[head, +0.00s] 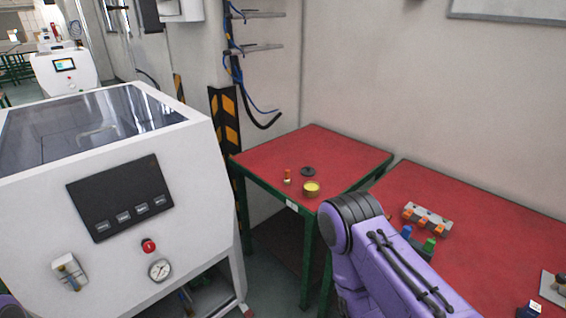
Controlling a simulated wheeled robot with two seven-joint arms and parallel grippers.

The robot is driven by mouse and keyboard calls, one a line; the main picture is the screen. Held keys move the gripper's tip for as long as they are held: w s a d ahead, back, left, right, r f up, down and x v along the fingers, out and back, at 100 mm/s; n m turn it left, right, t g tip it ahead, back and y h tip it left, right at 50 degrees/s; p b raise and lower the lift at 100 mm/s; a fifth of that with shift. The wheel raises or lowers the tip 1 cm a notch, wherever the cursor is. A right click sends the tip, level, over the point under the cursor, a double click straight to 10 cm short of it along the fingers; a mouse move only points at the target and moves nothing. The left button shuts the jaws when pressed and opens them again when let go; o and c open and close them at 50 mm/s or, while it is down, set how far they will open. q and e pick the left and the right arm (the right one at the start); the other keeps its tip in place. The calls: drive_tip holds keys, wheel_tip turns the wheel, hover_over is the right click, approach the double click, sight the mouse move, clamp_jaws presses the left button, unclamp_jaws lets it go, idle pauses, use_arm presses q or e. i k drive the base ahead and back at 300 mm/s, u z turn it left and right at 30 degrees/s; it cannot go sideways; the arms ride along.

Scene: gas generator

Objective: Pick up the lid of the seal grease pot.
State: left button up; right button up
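The seal grease pot (311,190) looks like a small round pot, open at the top with yellow inside. It stands near the front edge of the smaller red table. A dark round disc, which looks like its lid (308,171), lies flat on the table just behind the pot, apart from it. My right arm comes in from the lower right, and its purple links are in front of the tables' near edges. Neither of my grippers shows in the head view. I cannot see either one's fingers.
A small orange-and-white item (287,177) stands left of the pot. The red table (340,155) is otherwise clear. A second red table (500,215) at right holds a grey block with orange parts (428,219) and small coloured items. A large white machine (120,200) stands left.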

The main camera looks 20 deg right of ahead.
sight(307, 171)
drive_tip(key=z, duration=0.1)
drive_tip(key=i, duration=0.9)
drive_tip(key=z, duration=1.3)
drive_tip(key=i, duration=0.7)
drive_tip(key=z, duration=0.8)
